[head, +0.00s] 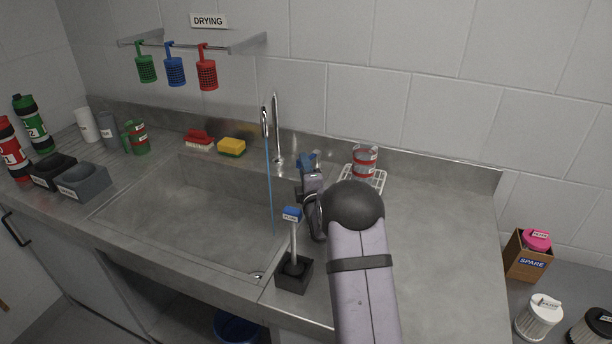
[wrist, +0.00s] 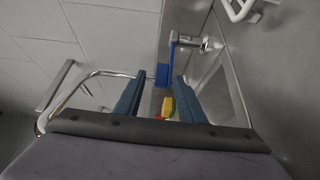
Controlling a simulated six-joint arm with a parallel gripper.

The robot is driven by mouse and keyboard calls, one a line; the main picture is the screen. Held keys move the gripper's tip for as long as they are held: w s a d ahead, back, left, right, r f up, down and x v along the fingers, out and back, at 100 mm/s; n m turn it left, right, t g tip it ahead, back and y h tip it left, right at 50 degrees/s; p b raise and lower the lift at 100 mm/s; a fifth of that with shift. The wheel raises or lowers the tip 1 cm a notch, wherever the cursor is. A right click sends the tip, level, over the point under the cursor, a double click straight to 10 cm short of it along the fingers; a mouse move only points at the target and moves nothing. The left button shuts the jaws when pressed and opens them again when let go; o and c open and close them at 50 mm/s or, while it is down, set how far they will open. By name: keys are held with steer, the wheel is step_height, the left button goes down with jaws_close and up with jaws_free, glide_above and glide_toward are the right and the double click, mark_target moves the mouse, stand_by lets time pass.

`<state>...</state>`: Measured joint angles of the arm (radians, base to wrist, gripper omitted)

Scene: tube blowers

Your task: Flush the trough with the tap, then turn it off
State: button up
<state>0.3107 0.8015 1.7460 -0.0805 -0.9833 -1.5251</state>
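The trough (head: 190,215) is a grey steel sink set in the counter. The tap (head: 277,125) is a chrome gooseneck at its back right; its spout also shows in the wrist view (wrist: 85,78). A thin blue stream of water (head: 270,185) runs from the spout into the trough's right side. A blue lever (wrist: 162,75) on a chrome valve (wrist: 205,42) shows in the wrist view. My gripper (wrist: 160,88) is open, its two blue fingers apart with the lever between or just beyond their tips; contact is unclear. In the head view my gripper (head: 307,161) is right of the tap.
A blue-topped rod (head: 292,214) stands in a black base (head: 294,274) at the trough's front right. A red brush (head: 199,140) and yellow sponge (head: 231,147) lie behind the trough. A red-banded jar (head: 365,158) stands on a white rack (head: 376,182).

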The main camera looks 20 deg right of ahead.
steer(key=shift+b+v, duration=0.3)
steer(key=shift+v, duration=1.1)
steer(key=shift+r, duration=0.1)
steer(key=c, duration=0.5)
steer(key=shift+d+r+p, duration=0.15)
steer(key=shift+r+p, duration=0.05)
steer(key=shift+p, duration=0.1)
jaws_close()
steer(key=d+r+m+g+h+p, duration=0.15)
steer(key=d+r+m+p, duration=0.35)
steer(key=r, duration=0.7)
steer(key=d+r+m+g+h+p, duration=0.1)
steer(key=d+r+m+h+p, duration=0.25)
steer(key=d+r+p, duration=0.6)
steer(key=s+a+f+m+g+y+b, duration=0.2)
steer(key=s+a+f+m+g+y, duration=0.1)
steer(key=m, duration=0.5)
steer(key=s+a+f+m+g+y+b, duration=0.2)
steer(key=a+f+m+g+y, duration=0.2)
steer(key=a+f+m, duration=0.4)
steer(key=shift+s+a+f+m+y, duration=0.15)
steer(key=shift+s+f+m+y, duration=0.25)
steer(key=shift+m+y, duration=0.3)
